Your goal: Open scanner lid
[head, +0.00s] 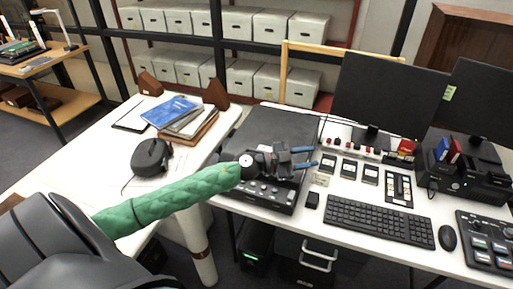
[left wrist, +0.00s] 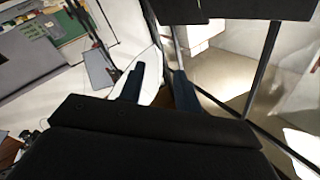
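The scanner (head: 264,132) is a flat dark grey box on the white desk, with a front strip of buttons (head: 262,188). Its lid looks shut and flat. My left gripper (head: 311,157) is over the right part of the scanner near its front, its two blue fingers apart and pointing right, with nothing between them. The gripper and arm hide part of the lid's front edge. In the left wrist view the fingers (left wrist: 160,86) are also apart and empty; I cannot make out the scanner there. My right gripper is not in view.
Right of the scanner are small black devices (head: 348,169), a keyboard (head: 380,219), a mouse (head: 447,237) and monitors (head: 386,92). Shelves of pale boxes (head: 252,24) stand behind.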

